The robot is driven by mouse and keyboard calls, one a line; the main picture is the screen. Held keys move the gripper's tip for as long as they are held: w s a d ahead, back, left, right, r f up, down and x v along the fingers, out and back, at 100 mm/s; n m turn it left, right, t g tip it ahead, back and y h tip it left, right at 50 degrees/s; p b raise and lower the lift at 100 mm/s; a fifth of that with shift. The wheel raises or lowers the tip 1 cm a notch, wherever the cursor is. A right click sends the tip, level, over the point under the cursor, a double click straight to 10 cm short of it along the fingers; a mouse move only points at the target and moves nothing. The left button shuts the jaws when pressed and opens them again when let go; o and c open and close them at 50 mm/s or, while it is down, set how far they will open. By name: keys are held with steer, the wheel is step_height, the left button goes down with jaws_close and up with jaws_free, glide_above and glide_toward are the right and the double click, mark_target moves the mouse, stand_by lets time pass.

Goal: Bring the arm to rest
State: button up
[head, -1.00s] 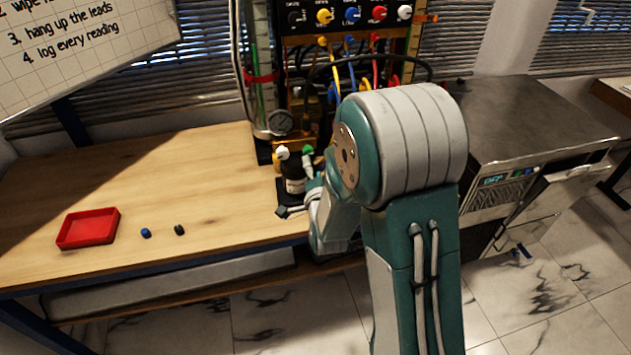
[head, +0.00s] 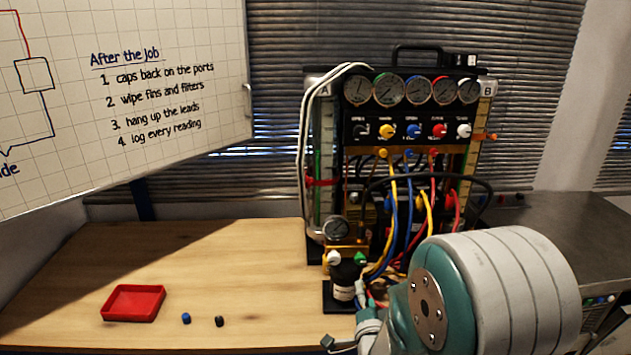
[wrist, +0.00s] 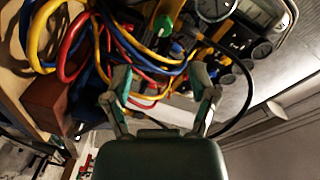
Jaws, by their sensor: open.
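My gripper (wrist: 160,78) shows in the wrist view with its two fingers spread apart and nothing between them. Beyond the fingers are yellow, red and blue hoses (wrist: 150,55); I cannot tell how far off they are. In the head view my arm's large grey and teal joint fills the lower right.
A wooden bench (head: 230,262) carries a red tray (head: 133,303), a blue cap (head: 186,318) and a black cap (head: 220,321) at the left. A whiteboard (head: 170,80) hangs upper left. A grey metal unit (head: 560,235) stands right.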

steer(key=s+r+n+g, duration=0.3)
steer(key=s+n+g, duration=0.1)
steer(key=s, duration=0.4)
steer(key=s+r+n+g, duration=0.4)
steer(key=s, duration=0.4)
steer(key=s+r+n+g+y, duration=0.1)
steer(key=s+r+n+g, duration=0.2)
steer(key=s, duration=0.5)
steer(key=shift+s+d+r+n+g, duration=0.45)
steer(key=shift+r+n, duration=0.25)
steer(key=shift+n, duration=0.4)
steer(key=shift+w, duration=0.1)
